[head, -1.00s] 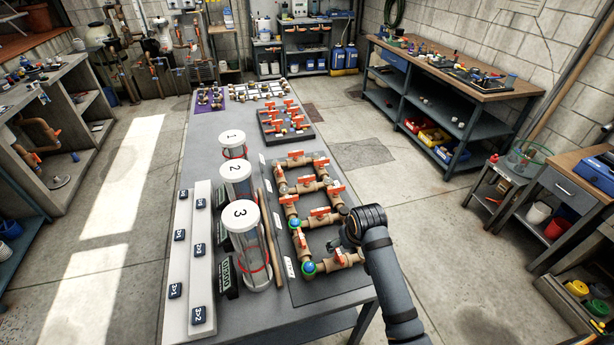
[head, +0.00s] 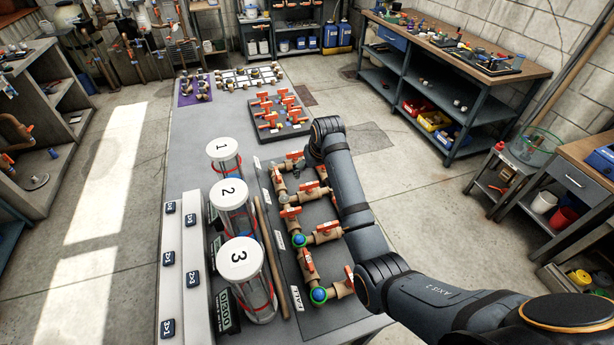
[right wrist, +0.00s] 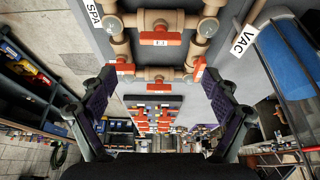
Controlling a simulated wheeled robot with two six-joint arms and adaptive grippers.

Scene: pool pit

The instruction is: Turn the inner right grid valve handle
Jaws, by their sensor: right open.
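The pipe grid (head: 281,183) is brown pipes with orange valve handles on a dark board on the long table. Its handles include a back one (head: 294,155), a middle one (head: 290,212) and a right one (head: 328,227). My right arm reaches over the grid's right side and hides part of it. In the right wrist view my right gripper (right wrist: 157,78) is open and empty, its dark fingers apart. Ahead of it are a crosswise handle (right wrist: 160,38), a left handle (right wrist: 120,67) and a right handle (right wrist: 199,68). I cannot tell which is the inner right one. My left gripper is out of view.
Clear cylinders, with cylinder 3 (head: 241,262) nearest, stand left of the grid beside a wooden stick (head: 277,255). A second board of orange handles (head: 280,128) lies behind the grid. A workbench (head: 450,57) stands at the right. Open floor lies between.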

